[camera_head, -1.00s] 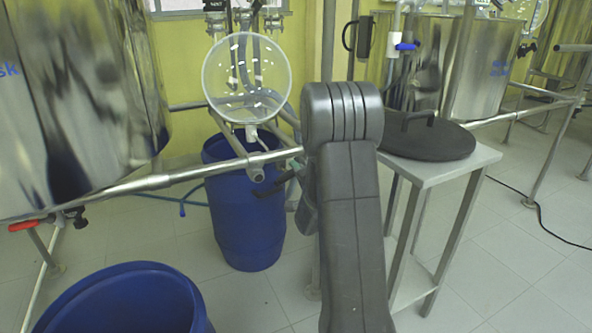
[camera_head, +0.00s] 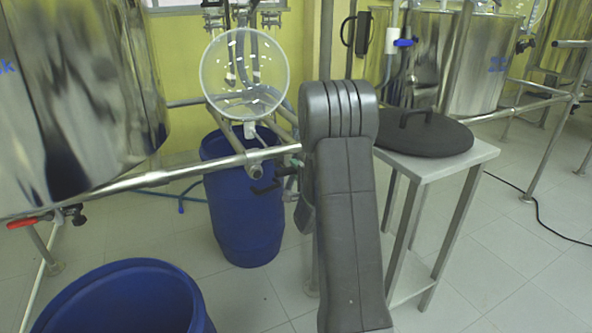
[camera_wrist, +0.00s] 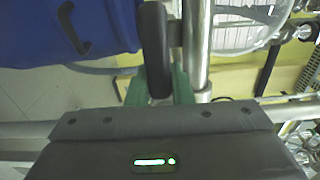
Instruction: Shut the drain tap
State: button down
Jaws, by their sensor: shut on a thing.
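The black lever (camera_wrist: 155,50) of the drain tap shows in the wrist view, standing between the green fingers of my gripper (camera_wrist: 160,86). The fingers are shut on it. In the head view a dark lever (camera_head: 265,188) shows beside the steel rail, below the round glass vessel (camera_head: 244,75) and in front of the blue barrel (camera_head: 240,225). My arm hides most of my gripper there. The tap's body is hard to make out.
An open blue barrel (camera_head: 125,300) stands at the front left. A steel rail (camera_head: 190,172) crosses near the tap. A red-handled valve (camera_head: 22,222) sits under the left steel tank (camera_head: 75,90). A small table (camera_head: 440,167) with a black lid (camera_head: 425,138) stands at right.

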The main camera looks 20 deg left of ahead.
jog(key=c, duration=1.3)
grip_release()
jog(key=p+v, duration=0.1)
jog(key=v, duration=1.2)
jog(key=shift+s+d+p, duration=0.25)
jog(key=shift+s+p, duration=0.05)
jog(key=shift+p, duration=0.1)
jog(key=shift+w+a, duration=0.1)
jog(key=b+x, duration=0.2)
jog(key=x, duration=1.1)
jog(key=shift+w+a, duration=0.15)
jog(key=shift+w, duration=0.05)
